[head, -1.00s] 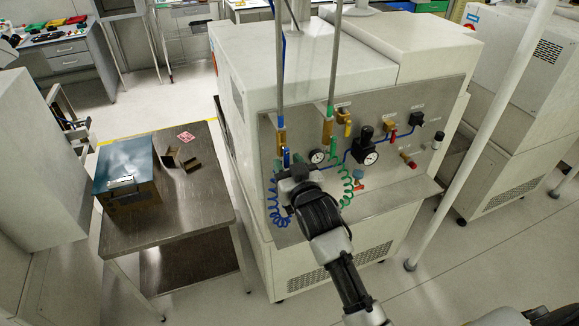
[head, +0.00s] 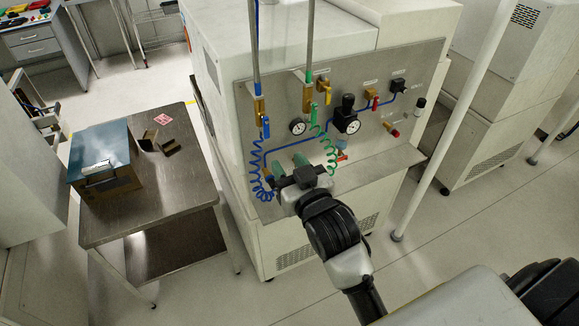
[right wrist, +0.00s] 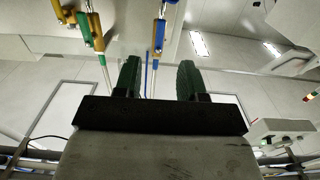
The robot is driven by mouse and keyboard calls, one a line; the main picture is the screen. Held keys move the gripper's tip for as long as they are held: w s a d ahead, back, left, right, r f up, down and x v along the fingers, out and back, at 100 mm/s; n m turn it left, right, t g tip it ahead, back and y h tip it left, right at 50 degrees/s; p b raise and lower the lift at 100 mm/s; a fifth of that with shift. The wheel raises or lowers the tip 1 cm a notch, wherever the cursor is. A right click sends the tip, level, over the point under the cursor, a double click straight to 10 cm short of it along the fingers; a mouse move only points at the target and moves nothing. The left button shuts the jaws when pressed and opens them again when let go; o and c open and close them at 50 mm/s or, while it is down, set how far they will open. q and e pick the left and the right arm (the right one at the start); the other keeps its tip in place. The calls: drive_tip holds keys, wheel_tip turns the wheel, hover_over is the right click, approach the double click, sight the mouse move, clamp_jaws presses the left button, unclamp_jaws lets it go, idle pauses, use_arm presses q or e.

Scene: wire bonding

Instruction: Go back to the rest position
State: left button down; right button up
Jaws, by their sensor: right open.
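My right gripper (head: 288,166) is in front of the lower part of the machine's steel valve panel (head: 345,110) in the head view. Its two green fingers are apart with nothing between them, as the right wrist view (right wrist: 158,80) also shows. The blue coiled hose (head: 258,172) hangs just left of the gripper and the green coiled hose (head: 331,150) just right of it. Whether the gripper touches either hose cannot be told. My left gripper is not in view.
A steel table (head: 165,205) stands at the left with a blue-lidded box (head: 100,152), small brown brackets (head: 160,143) and a red-and-white card (head: 163,119). A white post (head: 447,140) rises right of the panel. The floor in front is open.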

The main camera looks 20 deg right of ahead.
drive_tip(key=s+a+f+n+g+b, duration=0.1)
drive_tip(key=s+f+g, duration=0.25)
drive_tip(key=f, duration=1.45)
drive_tip(key=s+f+g+b, duration=0.15)
drive_tip(key=f+g, duration=0.25)
drive_tip(key=f, duration=1.5)
drive_tip(key=s+d+f+g, duration=0.2)
drive_tip(key=s+f+g, duration=0.4)
drive_tip(key=s+f, duration=1.25)
drive_tip(key=s+d+f+g, duration=0.1)
drive_tip(key=s+d+f, duration=0.1)
drive_tip(key=s, duration=0.6)
drive_tip(key=s+d+f+g+b, duration=0.1)
drive_tip(key=s+f+g, duration=0.1)
drive_tip(key=s+f, duration=0.3)
drive_tip(key=s, duration=0.3)
drive_tip(key=shift+s+d+f+n+h, duration=0.15)
drive_tip(key=shift+s+d+n+h, duration=0.15)
drive_tip(key=shift+d+n, duration=0.1)
